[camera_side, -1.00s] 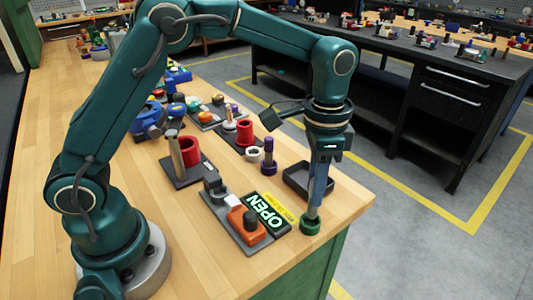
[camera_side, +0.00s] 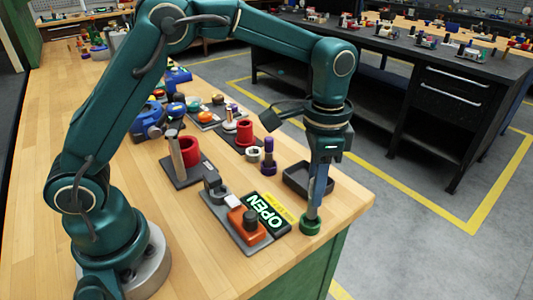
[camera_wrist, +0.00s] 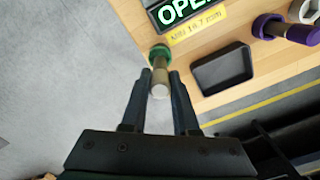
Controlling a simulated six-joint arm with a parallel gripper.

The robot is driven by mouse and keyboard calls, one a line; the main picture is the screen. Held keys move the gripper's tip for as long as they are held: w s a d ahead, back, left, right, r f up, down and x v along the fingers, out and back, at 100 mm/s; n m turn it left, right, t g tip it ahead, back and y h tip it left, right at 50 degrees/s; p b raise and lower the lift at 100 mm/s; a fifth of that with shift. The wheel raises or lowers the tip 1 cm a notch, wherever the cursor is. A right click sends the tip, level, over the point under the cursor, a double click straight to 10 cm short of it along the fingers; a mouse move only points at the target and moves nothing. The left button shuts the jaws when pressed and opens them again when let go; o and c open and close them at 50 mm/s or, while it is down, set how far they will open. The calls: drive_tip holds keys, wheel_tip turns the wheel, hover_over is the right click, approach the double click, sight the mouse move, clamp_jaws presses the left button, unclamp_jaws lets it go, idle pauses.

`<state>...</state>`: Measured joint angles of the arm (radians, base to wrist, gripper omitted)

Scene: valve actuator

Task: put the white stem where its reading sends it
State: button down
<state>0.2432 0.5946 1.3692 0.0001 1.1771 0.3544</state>
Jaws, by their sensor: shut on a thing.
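My gripper (camera_side: 314,203) points down at the front right corner of the bench and is shut on a stem. In the wrist view the held stem (camera_wrist: 160,90) has a pale, whitish end toward the camera, a tan shaft and a green collar (camera_wrist: 159,53) at its far end. The green collar also shows in the side view (camera_side: 310,224) below the fingers, near the bench edge; I cannot tell whether it touches anything. A pale stem with a white foot (camera_side: 229,124) stands farther back. A lit sign (camera_side: 266,213) reads OPEN, with a yellow label (camera_wrist: 196,23) beside it reading about "MIN 18.7 mm".
A shallow black tray (camera_side: 308,181) lies behind my gripper, empty in the wrist view (camera_wrist: 222,74). A grey plate with an orange block (camera_side: 247,225) is left of the sign. A purple stem (camera_side: 268,153), a white ring (camera_side: 253,153) and red cylinders (camera_side: 190,150) stand farther back.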

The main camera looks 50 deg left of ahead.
drive_tip(key=shift+f, duration=1.3)
drive_tip(key=c, duration=0.6)
unclamp_jaws()
drive_tip(key=shift+r, duration=0.1)
drive_tip(key=shift+r, duration=2.5)
drive_tip(key=shift+a, duration=0.1)
